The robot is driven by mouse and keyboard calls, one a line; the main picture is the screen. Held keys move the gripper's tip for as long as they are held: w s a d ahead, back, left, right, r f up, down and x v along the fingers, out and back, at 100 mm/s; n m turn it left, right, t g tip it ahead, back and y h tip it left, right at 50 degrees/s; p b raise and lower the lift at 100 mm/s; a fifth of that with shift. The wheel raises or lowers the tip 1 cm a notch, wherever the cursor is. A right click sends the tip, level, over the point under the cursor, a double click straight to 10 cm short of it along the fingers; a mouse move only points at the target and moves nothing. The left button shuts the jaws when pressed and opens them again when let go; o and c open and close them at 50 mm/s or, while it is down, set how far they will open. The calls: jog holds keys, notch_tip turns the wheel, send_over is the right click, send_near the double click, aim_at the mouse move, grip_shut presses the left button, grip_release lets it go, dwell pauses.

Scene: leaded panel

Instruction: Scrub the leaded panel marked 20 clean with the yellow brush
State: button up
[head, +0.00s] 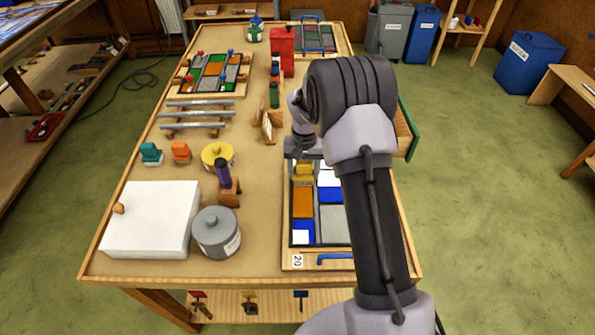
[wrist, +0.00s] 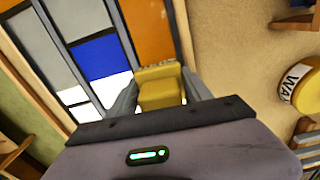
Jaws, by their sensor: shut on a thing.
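The leaded panel marked 20 (head: 287,205) lies in a wooden frame on the bench, partly hidden by my arm in the head view. It has orange, blue, grey and white areas between dark leads; its tag (head: 297,261) shows at the near left corner. Whether the white areas are glass or residue I cannot tell. The yellow brush (head: 304,169) is at the panel's far left part. My gripper (wrist: 160,100) is shut on the brush (wrist: 160,88), which is over the panel (wrist: 102,58) near an orange pane. Whether its bristles touch the glass is hidden.
Teal (head: 150,153) and orange (head: 180,152) brushes stand left on the bench, near a yellow tin (head: 217,155). A purple-handled tool (head: 223,175), a grey canister (head: 216,232) and a white box (head: 150,220) stand nearer. A wooden stand (head: 268,125) is left of my wrist.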

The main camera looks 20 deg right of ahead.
jog(key=shift+s+d, duration=0.15)
jog(key=shift+d, duration=0.3)
jog(key=shift+s+d, duration=0.25)
jog(key=shift+d, duration=0.45)
jog(key=shift+s+d, duration=0.2)
jog(key=shift+d, duration=0.5)
jog(key=shift+s+d, duration=0.25)
jog(key=shift+d, duration=0.45)
jog(key=shift+s+d, duration=0.2)
jog(key=shift+d, duration=0.5)
jog(key=shift+s+d, duration=0.25)
jog(key=shift+d, duration=0.5)
jog(key=shift+s+d, duration=0.25)
jog(key=shift+d, duration=0.45)
jog(key=shift+d, duration=0.1)
jog(key=shift+s+d+p, duration=0.2)
jog(key=shift+s+d, duration=0.05)
jog(key=shift+d, duration=0.45)
jog(key=shift+s+d+p, duration=0.2)
jog(key=shift+s+d, duration=0.05)
jog(key=shift+d, duration=0.4)
